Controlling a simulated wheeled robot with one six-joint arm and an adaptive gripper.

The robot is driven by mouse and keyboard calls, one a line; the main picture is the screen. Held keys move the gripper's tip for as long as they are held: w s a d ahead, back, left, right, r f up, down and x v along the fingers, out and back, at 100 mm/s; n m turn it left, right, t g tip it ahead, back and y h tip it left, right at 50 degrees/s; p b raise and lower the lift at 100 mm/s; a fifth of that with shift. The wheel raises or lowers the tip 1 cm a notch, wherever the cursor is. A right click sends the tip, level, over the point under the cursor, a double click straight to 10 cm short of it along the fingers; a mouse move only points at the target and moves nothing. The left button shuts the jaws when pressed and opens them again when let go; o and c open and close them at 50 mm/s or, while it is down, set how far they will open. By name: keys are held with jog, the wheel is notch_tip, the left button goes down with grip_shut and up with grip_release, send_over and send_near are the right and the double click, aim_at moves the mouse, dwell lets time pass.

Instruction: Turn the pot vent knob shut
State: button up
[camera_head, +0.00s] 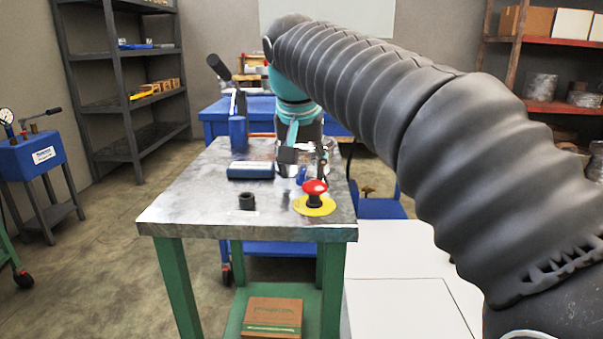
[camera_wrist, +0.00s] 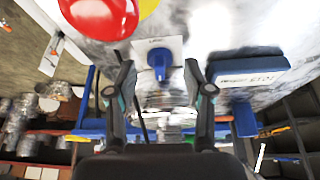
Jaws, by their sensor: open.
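A small blue knob (camera_wrist: 159,62) stands on a pale labelled plate in the wrist view. I take it for the vent knob; it shows as a small blue piece in the head view (camera_head: 301,175). My gripper (camera_wrist: 160,76) is open, with one finger on each side of the knob in the picture. I cannot tell whether either finger touches it. In the head view my gripper (camera_head: 305,158) hangs low over the table's right side. A shiny, pot-like shape (camera_wrist: 166,101) shows between the fingers, partly hidden; I cannot make it out clearly.
A red mushroom button (camera_head: 315,187) on a yellow disc (camera_head: 314,206) stands close in front. A blue box (camera_head: 250,171) lies to the left. A black cylinder (camera_head: 247,201) stands near the front edge of the metal table (camera_head: 190,207). The table's left front is clear.

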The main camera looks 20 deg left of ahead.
jog(key=shift+w+f, duration=0.1)
jog(key=shift+f, duration=0.2)
grip_shut()
jog(key=shift+r+n+p, duration=0.1)
jog(key=shift+n+p, duration=0.25)
jog(key=shift+n, duration=0.05)
jog(key=shift+y, duration=0.3)
grip_release()
